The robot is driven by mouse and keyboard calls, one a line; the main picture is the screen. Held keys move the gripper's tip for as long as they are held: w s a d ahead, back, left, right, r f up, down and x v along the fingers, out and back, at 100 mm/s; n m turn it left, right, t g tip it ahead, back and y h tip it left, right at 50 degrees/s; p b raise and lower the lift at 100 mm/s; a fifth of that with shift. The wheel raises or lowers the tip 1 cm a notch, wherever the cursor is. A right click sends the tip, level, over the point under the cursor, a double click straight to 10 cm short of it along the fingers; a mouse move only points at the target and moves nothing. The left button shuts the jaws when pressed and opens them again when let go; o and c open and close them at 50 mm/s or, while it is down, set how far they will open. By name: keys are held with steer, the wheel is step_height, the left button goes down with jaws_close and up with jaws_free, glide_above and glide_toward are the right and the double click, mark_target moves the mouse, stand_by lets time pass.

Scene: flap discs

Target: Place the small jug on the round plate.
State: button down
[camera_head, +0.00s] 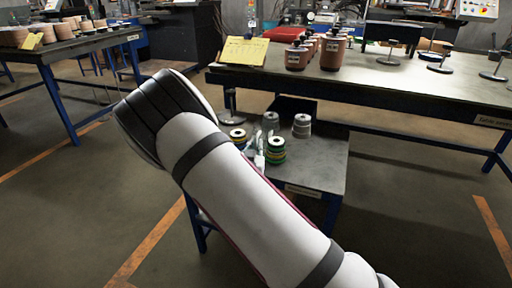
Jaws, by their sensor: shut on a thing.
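I cannot make out the small jug or the round plate for sure. My white arm with its dark elbow crosses the middle of the view and covers the near left part of the low table (325,160). My gripper does not show; it is probably hidden behind the arm. A small pale, partly see-through shape (260,158) shows at the arm's edge, too small to identify.
The long bench (400,95) behind holds brown lidded pots (332,54), a yellow sign (244,51) and black stands (440,62).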

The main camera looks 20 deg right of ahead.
steer(key=shift+f, duration=0.15)
steer(key=c, duration=1.7)
jaws_free()
steer(key=shift+s+a, duration=0.15)
steer(key=shift+s, duration=0.1)
steer(key=p+v, duration=0.2)
steer(key=v, duration=0.9)
steer(key=shift+s, duration=0.2)
